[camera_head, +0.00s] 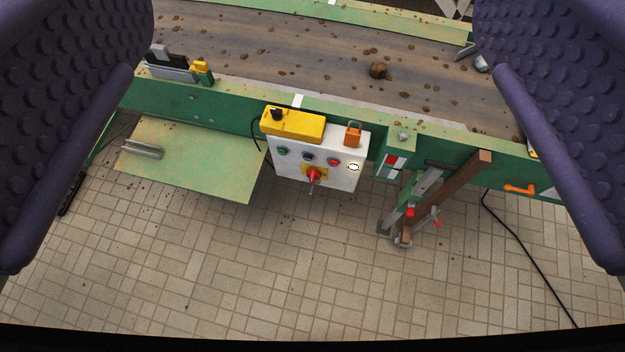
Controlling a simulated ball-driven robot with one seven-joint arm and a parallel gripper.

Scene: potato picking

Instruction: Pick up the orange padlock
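The orange padlock (352,135) sits on the top right of a white control box (345,170) on the side of the green conveyor frame. The padlock is small and its details are hard to make out. My gripper (312,150) shows as two purple, studded fingers at the left and right edges of the view. The fingers are wide apart with nothing held between them. The padlock lies in the gap between them in the picture, farther off and not touched.
A yellow box (295,125) lies beside the padlock. The box front carries buttons and a red switch (314,176). Brown and grey levers (430,200) stand right of it. A potato (378,70) lies on the belt (300,45). The tiled floor (300,270) below is mostly clear.

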